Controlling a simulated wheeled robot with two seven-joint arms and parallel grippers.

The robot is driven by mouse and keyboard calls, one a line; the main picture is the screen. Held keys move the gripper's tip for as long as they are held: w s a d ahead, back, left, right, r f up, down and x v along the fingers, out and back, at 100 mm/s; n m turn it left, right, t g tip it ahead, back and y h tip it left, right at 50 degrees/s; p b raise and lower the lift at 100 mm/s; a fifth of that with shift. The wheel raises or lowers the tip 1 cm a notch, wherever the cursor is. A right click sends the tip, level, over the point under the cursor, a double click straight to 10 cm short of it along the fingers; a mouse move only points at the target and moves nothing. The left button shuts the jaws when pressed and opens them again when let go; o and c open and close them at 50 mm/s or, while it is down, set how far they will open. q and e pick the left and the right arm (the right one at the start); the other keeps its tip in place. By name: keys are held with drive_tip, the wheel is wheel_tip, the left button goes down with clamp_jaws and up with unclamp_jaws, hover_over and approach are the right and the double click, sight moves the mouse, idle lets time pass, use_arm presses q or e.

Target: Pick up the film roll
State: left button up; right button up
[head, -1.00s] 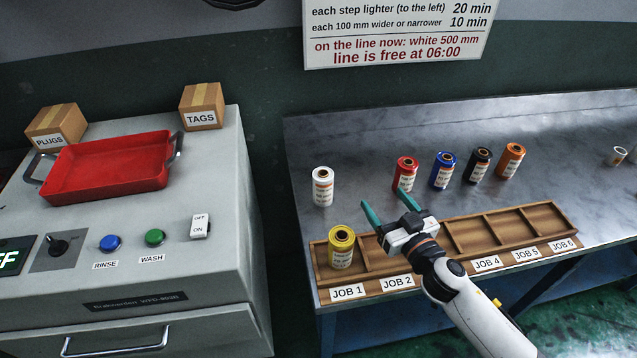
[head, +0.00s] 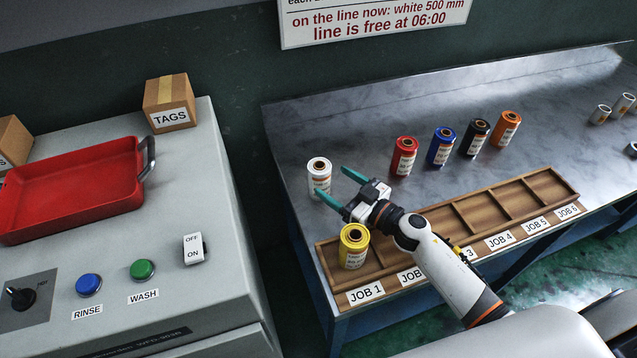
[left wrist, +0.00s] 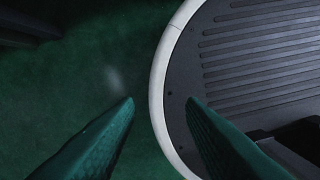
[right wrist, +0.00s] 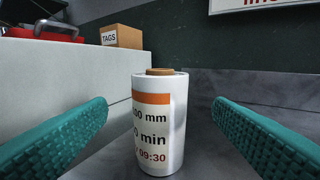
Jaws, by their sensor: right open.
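A white film roll (head: 319,167) with an orange-banded label stands upright on the metal table. My right gripper (head: 333,184) is open, low beside the roll, with its teal fingers pointing at it. In the right wrist view the white roll (right wrist: 158,120) stands in the gap between the two fingertips, with clear space on both sides; I cannot tell how far it sits between them. A yellow roll (head: 354,246) stands in the JOB 1 compartment. Red (head: 404,157), blue (head: 441,148), black (head: 475,139) and orange (head: 505,130) rolls stand farther right. My left gripper (left wrist: 160,100) is open and empty above the floor.
A wooden rack (head: 470,228) with job compartments lies along the table's front edge, under my right arm. A grey machine (head: 215,140) with a red tray (head: 75,190) and a TAGS box (head: 170,103) stands left. Small white rolls (head: 601,114) are at far right.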

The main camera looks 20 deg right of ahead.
sight(329, 182)
drive_tip(key=shift+w+a+f, duration=0.25)
drive_tip(key=shift+w, duration=0.2)
drive_tip(key=shift+w+a+f, duration=0.2)
drive_tip(key=shift+w+a, duration=0.05)
drive_tip(key=shift+w, duration=0.15)
drive_tip(key=shift+w+a, duration=0.25)
drive_tip(key=shift+w, duration=0.2)
drive_tip(key=x, duration=0.4)
drive_tip(key=shift+w+a, duration=0.2)
drive_tip(key=shift+w, duration=0.1)
drive_tip(key=shift+c, duration=0.8)
use_arm(q)
drive_tip(key=shift+w+a+f, duration=0.1)
drive_tip(key=shift+w+a, duration=0.25)
drive_tip(key=shift+w, duration=0.3)
use_arm(e)
drive_tip(key=c, duration=1)
drive_tip(key=shift+r, duration=0.1)
